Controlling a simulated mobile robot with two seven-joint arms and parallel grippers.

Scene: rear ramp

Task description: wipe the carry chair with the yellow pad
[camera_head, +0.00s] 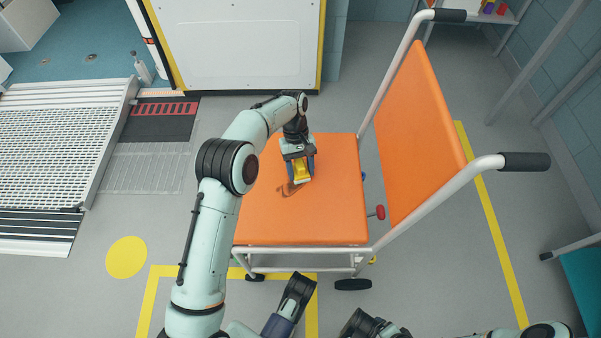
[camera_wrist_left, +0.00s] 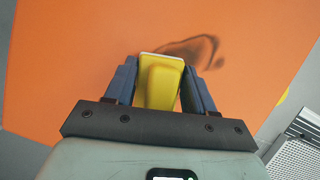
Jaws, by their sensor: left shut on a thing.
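The orange carry chair (camera_head: 335,220) stands in the middle of the head view, its backrest (camera_head: 415,130) to the right. My left gripper (camera_head: 301,172) is over the seat and shut on the yellow pad (camera_head: 302,171). In the left wrist view the pad (camera_wrist_left: 160,82) sits between the two blue fingers, its pale underside at or just above the orange seat (camera_wrist_left: 70,60); I cannot tell whether it touches. A dark smudge (camera_head: 289,190) marks the seat beside the pad, and it also shows in the left wrist view (camera_wrist_left: 205,47).
A metal ramp (camera_head: 60,130) lies at the left, and a white panel with yellow edges (camera_head: 240,45) stands behind the chair. The chair's black-gripped handles (camera_head: 522,161) stick out to the right. A shelf with small coloured items (camera_head: 490,12) is at the top right.

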